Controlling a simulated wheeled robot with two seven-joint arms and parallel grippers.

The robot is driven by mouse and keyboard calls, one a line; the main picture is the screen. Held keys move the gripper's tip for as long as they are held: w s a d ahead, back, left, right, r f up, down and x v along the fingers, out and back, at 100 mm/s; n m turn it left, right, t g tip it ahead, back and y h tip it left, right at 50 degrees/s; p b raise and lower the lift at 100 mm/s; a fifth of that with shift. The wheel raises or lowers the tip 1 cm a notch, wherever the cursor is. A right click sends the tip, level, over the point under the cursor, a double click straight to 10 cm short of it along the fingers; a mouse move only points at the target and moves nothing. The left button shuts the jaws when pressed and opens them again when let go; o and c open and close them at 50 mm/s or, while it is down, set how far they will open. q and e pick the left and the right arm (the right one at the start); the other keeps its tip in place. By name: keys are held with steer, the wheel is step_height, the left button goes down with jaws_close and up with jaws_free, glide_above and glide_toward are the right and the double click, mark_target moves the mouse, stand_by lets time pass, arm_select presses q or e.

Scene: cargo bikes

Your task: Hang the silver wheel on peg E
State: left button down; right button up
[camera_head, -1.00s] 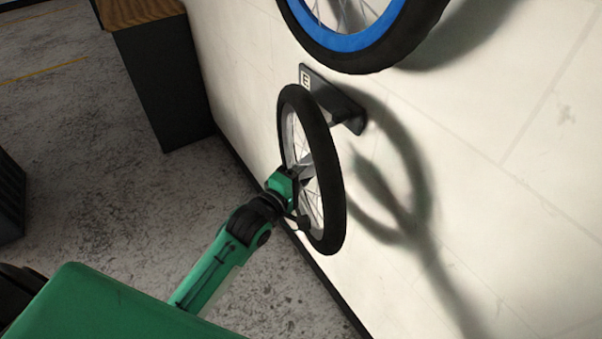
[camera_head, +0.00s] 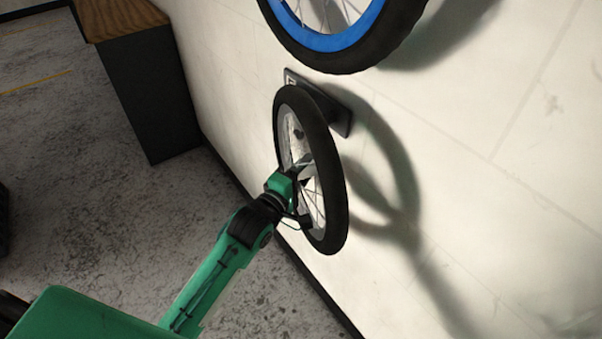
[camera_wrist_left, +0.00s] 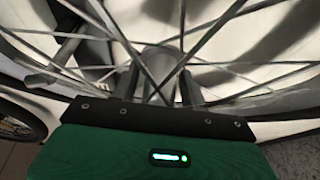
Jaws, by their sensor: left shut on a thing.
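The silver wheel (camera_head: 332,185), with a black tyre and thin spokes, is upright and close to the wall. My left gripper (camera_head: 300,182) is shut on its hub from the near side; the jaws are partly hidden behind spokes. The dark plate of peg E (camera_head: 338,114) is on the wall behind the wheel's upper part, its label partly covered. In the left wrist view, a grey rod with a round end (camera_wrist_left: 38,80), apparently the peg, shows among the spokes (camera_wrist_left: 190,50) at left. I cannot tell whether the rim rests on it. My right gripper is not in view.
A blue-rimmed wheel (camera_head: 345,42) hangs on the wall just above. A dark cabinet with a wooden top (camera_head: 125,18) stands against the wall at upper left. Another wheel (camera_wrist_left: 20,122) shows at lower left in the wrist view.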

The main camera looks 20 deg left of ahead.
arm_select(q)
steer(key=shift+w+d+f, duration=0.15)
steer(key=shift+w+d, duration=0.05)
steer(key=shift+w, duration=0.05)
steer(key=shift+w+d+f, duration=0.15)
steer(key=shift+w+f, duration=0.05)
steer(key=shift+f, duration=0.25)
steer(key=shift+w+f, duration=0.1)
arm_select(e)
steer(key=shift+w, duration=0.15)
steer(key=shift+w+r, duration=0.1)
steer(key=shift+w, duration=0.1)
